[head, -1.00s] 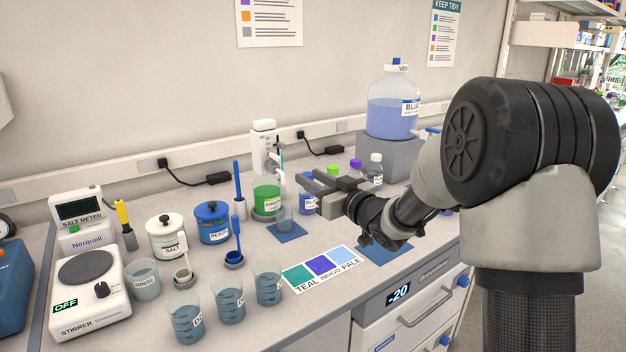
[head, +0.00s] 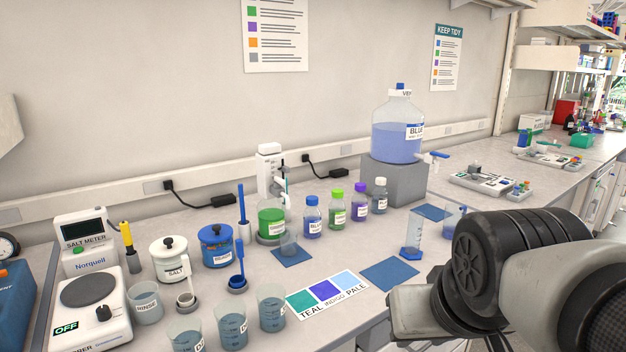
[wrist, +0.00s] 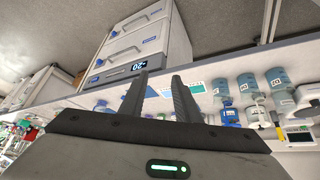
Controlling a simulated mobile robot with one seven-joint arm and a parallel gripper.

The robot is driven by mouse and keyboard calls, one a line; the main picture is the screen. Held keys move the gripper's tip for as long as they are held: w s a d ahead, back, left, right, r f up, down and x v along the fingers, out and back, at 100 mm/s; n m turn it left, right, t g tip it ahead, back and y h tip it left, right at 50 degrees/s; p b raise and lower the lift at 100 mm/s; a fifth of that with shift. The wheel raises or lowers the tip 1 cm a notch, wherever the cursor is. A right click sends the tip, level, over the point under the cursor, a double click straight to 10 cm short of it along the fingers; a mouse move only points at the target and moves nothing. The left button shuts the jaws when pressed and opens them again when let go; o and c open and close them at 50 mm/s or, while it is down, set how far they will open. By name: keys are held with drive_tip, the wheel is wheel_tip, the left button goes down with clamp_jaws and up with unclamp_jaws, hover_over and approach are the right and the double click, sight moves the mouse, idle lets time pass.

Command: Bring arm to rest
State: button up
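My gripper shows in the wrist view (wrist: 159,85), its two dark fingers apart with nothing between them, so it is open and empty. In the head view the gripper itself is out of sight; my folded arm fills the lower right corner, in front of the bench edge. The wrist view is turned over, with the drawer unit (wrist: 135,45) beyond the fingertips and the bench items hanging downward.
The bench holds a stirrer (head: 85,300), several beakers such as the front one (head: 271,308), a colour card (head: 326,293), a blue mat (head: 390,274), a graduated cylinder (head: 412,238), small bottles and a large blue carboy (head: 398,130) on a grey block.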

drive_tip(key=s+r+p, duration=0.3)
drive_tip(key=r+p, duration=1.1)
drive_tip(key=p, duration=0.1)
drive_tip(key=shift+a+g, duration=0.35)
drive_tip(key=shift+g, duration=0.05)
drive_tip(key=shift+r, duration=0.1)
